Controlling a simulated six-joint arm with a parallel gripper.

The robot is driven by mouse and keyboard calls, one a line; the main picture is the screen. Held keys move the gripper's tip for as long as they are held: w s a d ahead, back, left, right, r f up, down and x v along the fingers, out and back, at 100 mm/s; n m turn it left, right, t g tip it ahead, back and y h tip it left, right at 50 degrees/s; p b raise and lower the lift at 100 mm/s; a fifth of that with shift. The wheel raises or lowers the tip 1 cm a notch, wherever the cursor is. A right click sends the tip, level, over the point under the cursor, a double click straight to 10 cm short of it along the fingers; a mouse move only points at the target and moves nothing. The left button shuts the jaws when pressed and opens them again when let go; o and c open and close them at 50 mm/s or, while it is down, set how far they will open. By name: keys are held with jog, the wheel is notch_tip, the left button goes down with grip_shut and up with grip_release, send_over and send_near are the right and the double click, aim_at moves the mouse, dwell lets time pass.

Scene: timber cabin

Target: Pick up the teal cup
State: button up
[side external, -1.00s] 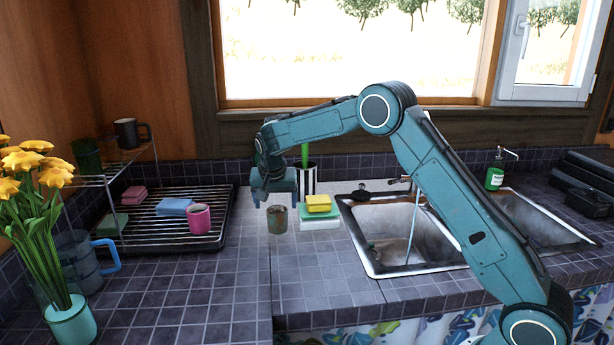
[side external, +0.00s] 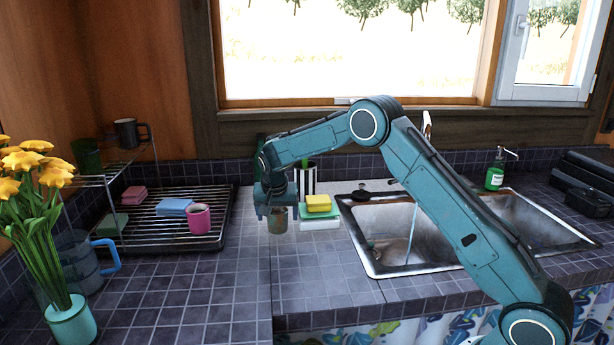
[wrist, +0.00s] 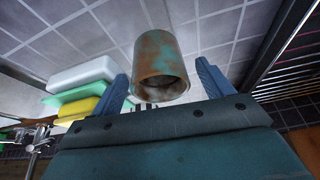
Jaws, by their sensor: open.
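The teal cup (side external: 278,222), with brown rust-like patches, stands on the tiled counter left of the sponges. In the wrist view the cup (wrist: 160,60) shows its open rim between the two blue fingers. My gripper (side external: 276,212) is open and points down over the cup, with its fingers around the upper part in the side view. In the wrist view my gripper (wrist: 165,85) has a finger on each side of the cup, with gaps visible; it is not closed on it. The cup's upper part is partly hidden by the gripper in the side view.
Stacked sponges, with a yellow one (side external: 318,202) on top, sit close to the right of the cup. A striped holder (side external: 306,178) stands behind. The sink (side external: 385,215) is further right. A dish rack (side external: 170,238) with a pink mug (side external: 199,219) is at left. The counter in front is clear.

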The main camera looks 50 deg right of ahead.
jog(key=c, duration=1.1)
jog(key=shift+r, duration=0.15)
notch_tip(320, 180, up, 20)
jog(key=shift+f, duration=0.2)
dwell(0.4)
jog(key=shift+s+d, duration=0.1)
dwell(0.4)
